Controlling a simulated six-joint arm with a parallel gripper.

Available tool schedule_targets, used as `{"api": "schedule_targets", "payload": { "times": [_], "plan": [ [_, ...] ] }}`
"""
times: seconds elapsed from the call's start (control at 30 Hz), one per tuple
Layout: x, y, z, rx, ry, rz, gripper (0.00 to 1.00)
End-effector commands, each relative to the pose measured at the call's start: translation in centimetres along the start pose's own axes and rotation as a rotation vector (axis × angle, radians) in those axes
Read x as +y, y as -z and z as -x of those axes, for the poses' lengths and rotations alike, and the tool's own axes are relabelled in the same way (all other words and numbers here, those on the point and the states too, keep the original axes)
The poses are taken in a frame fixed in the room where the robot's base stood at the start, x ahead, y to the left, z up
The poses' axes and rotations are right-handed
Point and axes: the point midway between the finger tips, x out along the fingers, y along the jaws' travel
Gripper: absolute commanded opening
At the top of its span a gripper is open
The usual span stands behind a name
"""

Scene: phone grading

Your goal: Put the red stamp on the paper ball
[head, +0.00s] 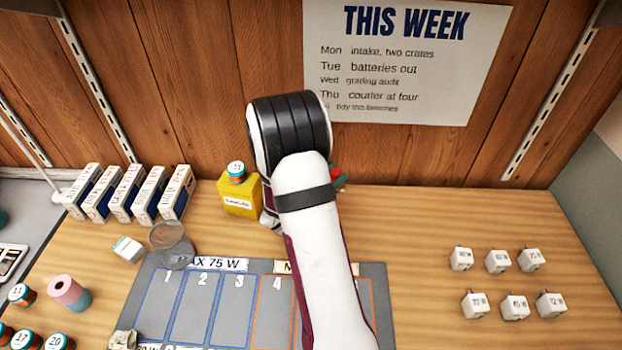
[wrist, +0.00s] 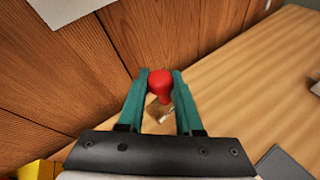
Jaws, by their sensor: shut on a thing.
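The red stamp (wrist: 161,84) has a round red knob, with a small brownish part below it in the wrist view. My gripper (wrist: 161,88) is shut on it, a teal finger on each side of the knob. In the head view my arm hides most of the gripper; only a bit of red and a teal fingertip (head: 341,183) show near the wall. I cannot tell whether the stamp touches the table. A crumpled whitish lump that looks like the paper ball (head: 122,340) lies at the lower left of the grey mat (head: 376,300), far from my gripper.
A yellow box (head: 240,205) with a small cylinder on top stands left of my arm. A clear cup (head: 171,246) and a white carton (head: 127,249) stand by the mat's upper left. Upright boxes (head: 150,190) line the back left. Several white plugs (head: 515,307) stand at right.

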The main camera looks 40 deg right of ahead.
Motion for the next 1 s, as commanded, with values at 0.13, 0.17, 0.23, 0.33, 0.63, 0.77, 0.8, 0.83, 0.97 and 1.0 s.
{"api": "schedule_targets", "payload": {
  "times": [0.13,0.17,0.23,0.33,0.63,0.77,0.8,0.83,0.97,1.0],
  "plan": [
    [-0.9,-1.0,0.1,0.000,0.000,0.000,0.00],
    [-1.0,-1.1,0.1,0.000,0.000,0.001,0.00],
    [-0.8,-1.0,0.3,0.002,-0.007,0.004,0.00],
    [0.7,-0.3,1.6,0.012,-0.043,0.017,0.00],
    [9.1,4.7,12.6,0.090,-0.305,0.123,0.00],
    [12.1,7.7,20.6,0.139,-0.474,0.192,0.00],
    [12.7,8.6,23.3,0.157,-0.530,0.216,0.00],
    [13.0,9.2,25.3,0.169,-0.572,0.233,0.00],
    [13.2,11.5,33.0,0.218,-0.733,0.300,0.00],
    [13.0,12.0,34.8,0.230,-0.772,0.317,0.00]
  ]
}}
